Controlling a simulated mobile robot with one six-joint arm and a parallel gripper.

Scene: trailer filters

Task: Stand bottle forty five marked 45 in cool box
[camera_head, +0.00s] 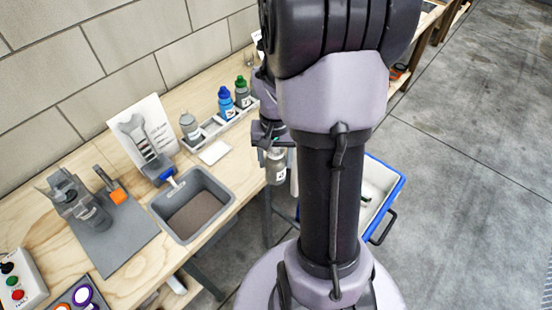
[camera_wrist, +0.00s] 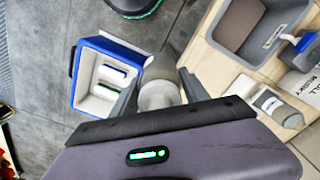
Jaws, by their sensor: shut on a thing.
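My gripper (camera_wrist: 158,97) is shut on a grey bottle (camera_head: 276,168), which also shows between the fingers in the wrist view (camera_wrist: 160,72). The bottle hangs upright off the bench's front edge, with a white label whose number is too small to read. The cool box (camera_head: 392,205) is blue outside and white inside, and stands open on the floor, partly hidden by my arm. In the wrist view the cool box (camera_wrist: 113,48) is just left of the bottle. Two flat pieces, one green and one bluish, lie inside it. The bottle is outside the box.
A grey tub (camera_head: 222,213) sits nearer the bench's front edge. The cool box's dark handle (camera_head: 383,229) sticks out. Floor on the right is clear.

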